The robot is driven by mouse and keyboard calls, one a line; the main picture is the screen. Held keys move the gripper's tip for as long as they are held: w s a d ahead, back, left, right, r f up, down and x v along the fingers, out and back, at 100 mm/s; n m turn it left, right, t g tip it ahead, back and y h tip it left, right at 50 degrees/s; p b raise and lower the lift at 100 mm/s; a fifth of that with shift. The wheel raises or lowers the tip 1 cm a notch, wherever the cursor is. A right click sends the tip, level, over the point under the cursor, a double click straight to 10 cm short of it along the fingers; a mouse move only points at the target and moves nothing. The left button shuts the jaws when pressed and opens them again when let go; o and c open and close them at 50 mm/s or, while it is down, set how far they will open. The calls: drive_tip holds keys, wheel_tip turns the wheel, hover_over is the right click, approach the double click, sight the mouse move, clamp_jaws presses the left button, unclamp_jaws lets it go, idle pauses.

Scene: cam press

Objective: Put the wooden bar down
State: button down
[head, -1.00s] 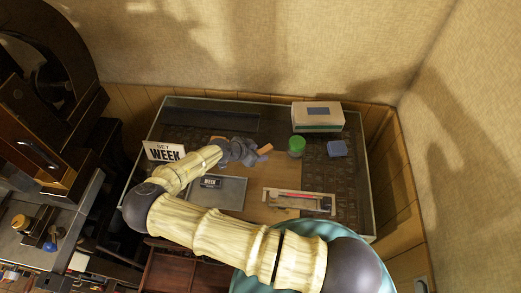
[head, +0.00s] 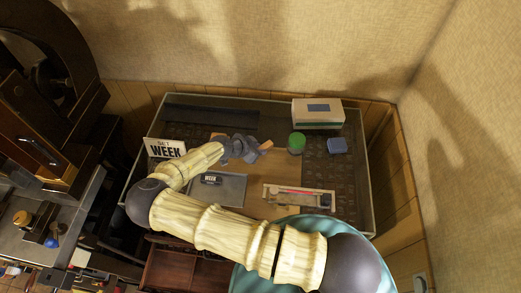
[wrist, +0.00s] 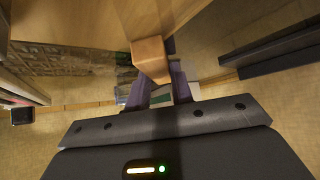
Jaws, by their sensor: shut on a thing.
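The wooden bar (wrist: 151,60) is a short, pale orange-brown block. In the wrist view its near end lies between the dark purple fingers of my gripper (wrist: 158,88), which are shut on it. In the head view my grey gripper (head: 240,149) is over the back middle of the glass-edged table (head: 345,180), and an orange end of the bar (head: 266,146) sticks out to its right. My gripper hides most of the bar in that view. I cannot tell whether the bar touches the surface below.
A green-lidded jar (head: 297,142) stands close right of the bar, with a blue block (head: 337,146) and a white box (head: 318,113) beyond. A grey tray (head: 218,190) and a wooden fixture (head: 299,194) lie in front.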

drive_tip(key=shift+r, duration=0.1)
wheel_tip(320, 180, up, 10)
drive_tip(key=b, duration=0.4)
idle(0.6)
